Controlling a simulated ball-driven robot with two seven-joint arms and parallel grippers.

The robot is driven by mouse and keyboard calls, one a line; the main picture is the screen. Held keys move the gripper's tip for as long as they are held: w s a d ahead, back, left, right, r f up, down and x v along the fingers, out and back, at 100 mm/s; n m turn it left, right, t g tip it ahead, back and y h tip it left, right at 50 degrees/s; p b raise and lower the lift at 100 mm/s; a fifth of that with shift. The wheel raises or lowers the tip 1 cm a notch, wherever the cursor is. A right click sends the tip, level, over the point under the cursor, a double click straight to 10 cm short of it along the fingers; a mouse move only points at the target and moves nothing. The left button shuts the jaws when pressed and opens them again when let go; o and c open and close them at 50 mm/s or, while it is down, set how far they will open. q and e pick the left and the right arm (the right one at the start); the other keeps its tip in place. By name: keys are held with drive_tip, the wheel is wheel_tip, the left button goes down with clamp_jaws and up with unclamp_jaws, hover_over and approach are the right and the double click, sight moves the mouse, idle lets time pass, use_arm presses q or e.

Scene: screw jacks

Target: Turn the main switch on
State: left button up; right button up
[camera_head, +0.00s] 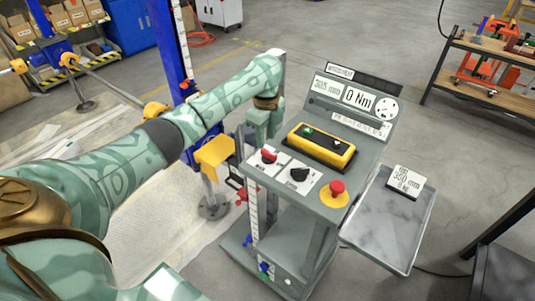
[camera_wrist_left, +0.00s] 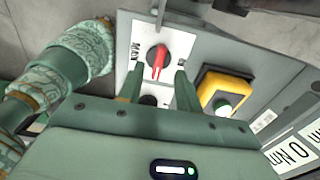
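The main switch is a red rotary knob (camera_head: 268,156) on a white plate at the left of the grey console top. It also shows in the left wrist view as a red knob (camera_wrist_left: 157,60) with lettering beside it. My left gripper (camera_wrist_left: 157,84) is open. Its two green fingers are spread apart on either side of the knob in that picture, with nothing held between them. I cannot tell how far the fingertips are from the knob. In the head view the gripper body (camera_head: 262,122) is above the knob's far left side. My right gripper is not in view.
A black rotary knob (camera_head: 299,175) sits just right of the red one. A red emergency button (camera_head: 337,188) on a yellow base and a yellow pendant box (camera_head: 322,145) are close by. A grey side tray (camera_head: 384,232) and a blue jack column (camera_head: 174,45) flank the console.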

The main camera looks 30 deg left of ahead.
sight(266, 150)
use_arm(q)
wheel_tip(266, 150, down, 5)
drive_tip(key=shift+b, duration=0.85)
clamp_jaws()
